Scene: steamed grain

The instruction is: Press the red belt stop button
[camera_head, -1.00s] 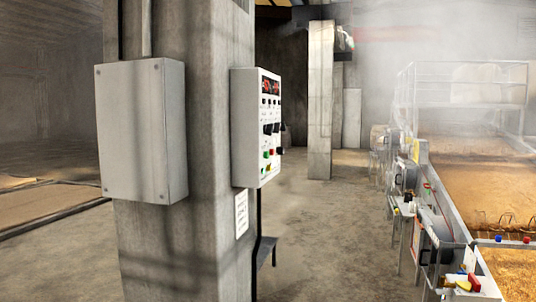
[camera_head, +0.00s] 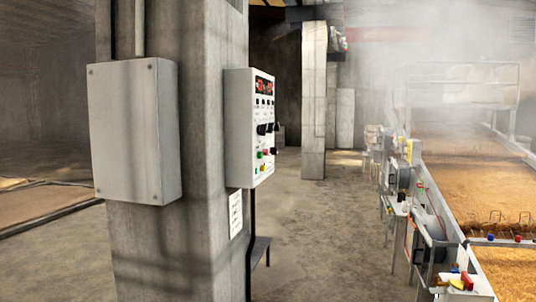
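A white control panel (camera_head: 236,135) is mounted on the side of a concrete pillar. Its face is seen at a slant, with red displays at the top, dark knobs in the middle and small green and red buttons low down. A small red button (camera_head: 265,153) shows there beside a green one (camera_head: 260,155). Red parts also show on the conveyor side at the lower right, one (camera_head: 467,281) on a small box and one (camera_head: 517,238) on the crossbar. Labels are too small to read, so I cannot tell which is the belt stop. Neither of my grippers is in view.
The concrete pillar (camera_head: 205,250) with a grey box (camera_head: 138,130) stands close on the left. A long grain bed (camera_head: 465,185) runs along the right under steam. Open floor (camera_head: 320,235) lies between them. A second pillar (camera_head: 314,100) stands farther back.

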